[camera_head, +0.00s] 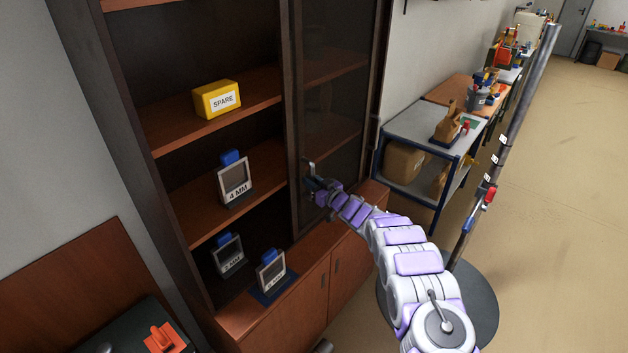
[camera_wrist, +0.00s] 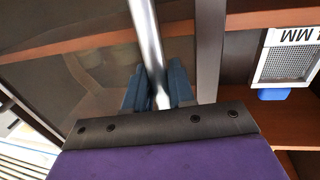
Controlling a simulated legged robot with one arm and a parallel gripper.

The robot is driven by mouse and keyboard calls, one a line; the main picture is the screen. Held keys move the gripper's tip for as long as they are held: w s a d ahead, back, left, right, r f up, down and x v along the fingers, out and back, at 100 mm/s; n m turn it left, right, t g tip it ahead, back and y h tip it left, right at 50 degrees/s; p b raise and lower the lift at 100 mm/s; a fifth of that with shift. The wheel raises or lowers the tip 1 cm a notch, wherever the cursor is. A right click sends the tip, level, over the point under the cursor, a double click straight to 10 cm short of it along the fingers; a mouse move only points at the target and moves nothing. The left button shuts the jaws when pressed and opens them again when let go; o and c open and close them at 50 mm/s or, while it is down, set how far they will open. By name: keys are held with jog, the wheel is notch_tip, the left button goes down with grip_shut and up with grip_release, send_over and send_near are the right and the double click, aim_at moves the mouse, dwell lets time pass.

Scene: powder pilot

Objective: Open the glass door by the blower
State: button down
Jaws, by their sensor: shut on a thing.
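The glass door (camera_head: 333,110) is a dark-framed pane over the right part of a brown cabinet. It also shows in the wrist view (camera_wrist: 100,62). Its metal bar handle (camera_head: 308,168) is on the left frame post; in the wrist view the bar (camera_wrist: 147,38) runs between my blue fingers. My gripper (camera_head: 318,187) is shut on this handle; its fingers also show in the wrist view (camera_wrist: 160,88). The cabinet's left part shows open shelves with no pane in front. I cannot pick out a blower with certainty.
The open shelves hold a yellow SPARE box (camera_head: 217,99), a framed 4 MM piece (camera_head: 234,185) and two similar pieces below. A metal-topped cart (camera_head: 420,133) stands right of the cabinet. A pole on a round base (camera_head: 485,300) stands close to my arm's right. Floor further right is clear.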

jog(key=shift+w+d+r+t, duration=0.35)
jog(key=shift+d+r, duration=0.2)
jog(key=shift+d, duration=0.1)
jog(key=c, duration=1.3)
grip_release()
jog(key=shift+w+f, duration=0.1)
jog(key=shift+w, duration=0.05)
jog(key=shift+o, duration=1)
jog(key=shift+w+d+f, duration=0.2)
jog(key=shift+d+f, duration=0.05)
jog(key=shift+f, duration=0.05)
jog(key=shift+s+a+f, duration=0.2)
jog(key=shift+s+d+f, duration=0.1)
jog(key=shift+s+d, duration=0.2)
jog(key=v, duration=1.6)
jog(key=shift+s+r, duration=0.2)
jog(key=shift+r, duration=0.3)
